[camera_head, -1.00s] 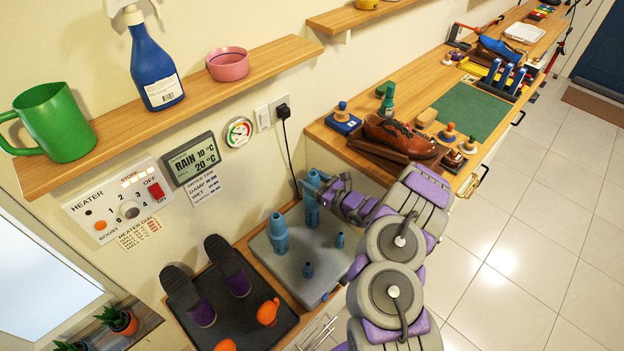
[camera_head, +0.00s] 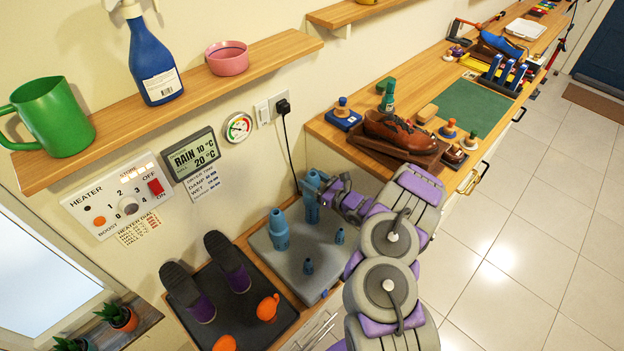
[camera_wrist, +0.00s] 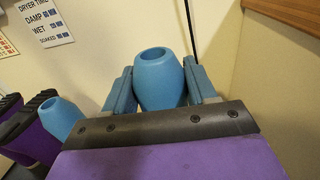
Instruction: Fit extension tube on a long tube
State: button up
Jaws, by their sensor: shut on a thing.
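My gripper (camera_head: 316,182) is over the grey boot-dryer base, with its fingers around the upper part of a blue tube (camera_head: 311,208). In the wrist view the gripper (camera_wrist: 159,80) is shut on this blue tube, whose open round top (camera_wrist: 153,55) faces up between the two blue fingers. The tube looks upright; whether its lower end is seated on something is hard to tell. A second blue tube (camera_head: 278,232) stands on the grey base (camera_head: 285,268) to the left, and it also shows in the wrist view (camera_wrist: 60,118).
A black tray (camera_head: 255,318) with dark purple boots (camera_head: 236,265) and orange pieces (camera_head: 267,307) lies to the left. The wall with a plug cord (camera_head: 288,145) is behind. A brown shoe (camera_head: 400,132) is on the bench to the right. A shelf (camera_head: 200,90) hangs above.

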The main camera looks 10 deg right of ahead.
jog(key=shift+f, duration=2.4)
jog(key=o, duration=1.1)
jog(key=shift+o, duration=0.2)
jog(key=p+v, duration=0.4)
jog(key=v, duration=1.3)
jog(key=shift+s, duration=0.2)
jog(key=shift+d, duration=0.1)
